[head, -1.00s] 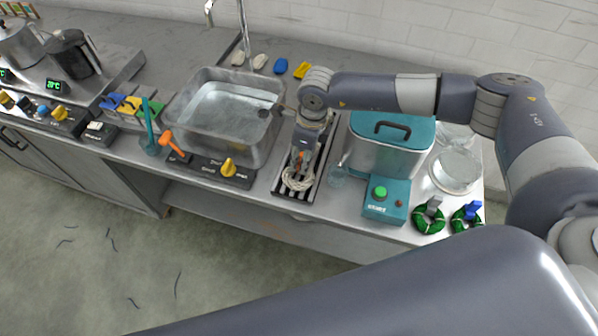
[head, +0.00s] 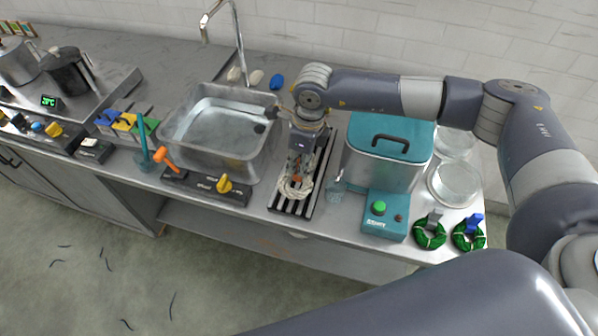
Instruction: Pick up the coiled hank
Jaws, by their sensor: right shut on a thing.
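The coiled hank (head: 296,190) is a cream-coloured loop of yarn at the front of a dark slatted rack (head: 308,208), between the metal basin and the teal-lidded box. My right gripper (head: 295,181) points down onto the hank and is shut on it. The fingers hide part of the coil. I cannot tell whether the hank still touches the rack. My left gripper is not in view.
A metal water basin (head: 182,160) stands left of the rack. A teal-lidded box (head: 375,170) and a small glass (head: 336,188) stand to its right. Two green coils (head: 430,236) lie near the counter's right front. The counter's front edge is close to the rack.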

